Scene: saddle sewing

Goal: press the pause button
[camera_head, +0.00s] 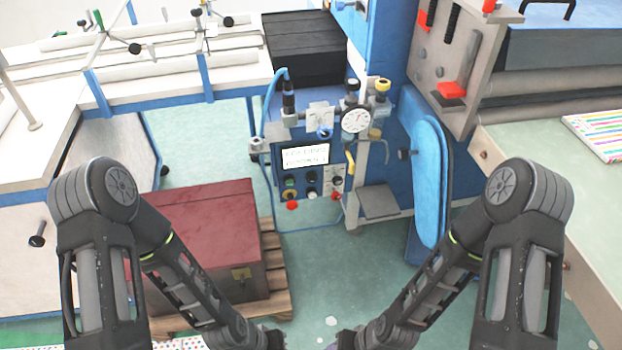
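A control panel (323,172) with a small lit screen (305,156) is on the front of the blue machine in the middle. Below the screen are several small buttons and knobs: a green one (289,182), a red one (292,206), a dark one (311,178) and another red one (337,196) at the right. Their labels are too small to read, so I cannot tell which is the pause button. My two arms reach down to the bottom edge, well in front of and below the panel. Their gripper fingers are cut off by the frame.
A dark red chest (205,235) on a wooden pallet (276,270) stands left of the panel. A pressure gauge (355,120) and hoses are above the panel. A blue padded board (429,180) stands to its right. Green floor (345,260) is open in front.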

